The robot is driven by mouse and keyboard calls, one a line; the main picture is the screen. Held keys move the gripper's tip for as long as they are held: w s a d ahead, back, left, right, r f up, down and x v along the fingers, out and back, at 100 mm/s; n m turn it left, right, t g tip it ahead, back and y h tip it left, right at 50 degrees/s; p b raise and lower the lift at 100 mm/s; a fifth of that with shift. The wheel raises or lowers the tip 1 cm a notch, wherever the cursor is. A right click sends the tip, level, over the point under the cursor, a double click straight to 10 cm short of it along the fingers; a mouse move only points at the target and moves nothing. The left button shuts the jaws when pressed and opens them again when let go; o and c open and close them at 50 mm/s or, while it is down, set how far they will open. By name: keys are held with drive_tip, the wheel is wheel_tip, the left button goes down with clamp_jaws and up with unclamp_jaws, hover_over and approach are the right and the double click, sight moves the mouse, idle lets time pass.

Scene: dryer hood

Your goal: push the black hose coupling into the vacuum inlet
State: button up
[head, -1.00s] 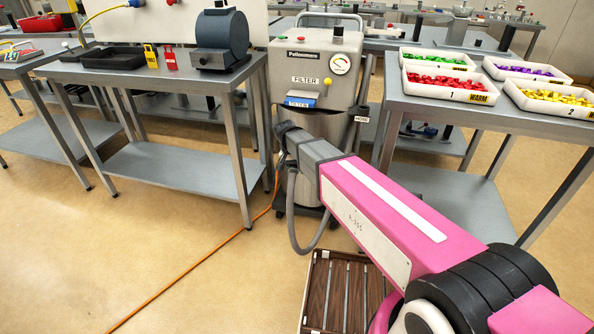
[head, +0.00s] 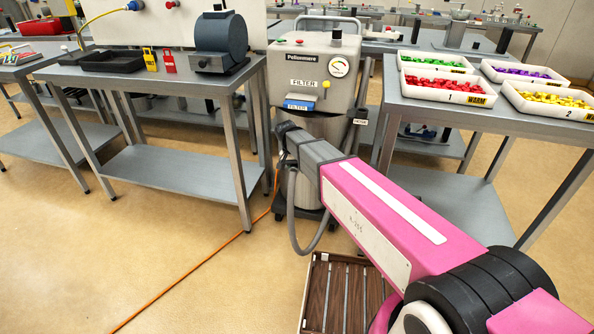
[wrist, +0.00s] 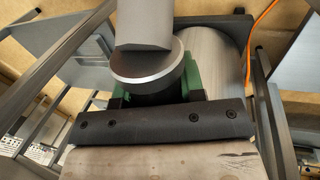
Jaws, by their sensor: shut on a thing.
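The grey vacuum (head: 312,60) stands between two workbenches, with a FILTER label and a gauge on its front. Its grey canister also shows in the wrist view (wrist: 215,55). My gripper (head: 284,148) is at the canister's left front, its fingers mostly hidden by my arm. In the wrist view my gripper (wrist: 155,93) has green-backed jaws shut on the dark round coupling (wrist: 150,94). A silver-rimmed disc (wrist: 147,66) and a grey piece lie above it. A grey hose (head: 296,225) loops down below my gripper. I cannot see the inlet opening or whether the coupling touches it.
The left bench (head: 180,70) carries a black tray and a blue-grey drum. The right bench (head: 440,108) holds white trays of coloured pieces. A slatted wooden crate (head: 340,290) lies on the floor below my arm. An orange cable (head: 190,277) crosses open floor at left.

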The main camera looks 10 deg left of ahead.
drive_tip(key=shift+w, duration=0.6)
drive_tip(key=o, duration=1.1)
drive_tip(key=shift+r, duration=0.1)
drive_tip(key=v, duration=1)
drive_tip(key=shift+r, duration=0.25)
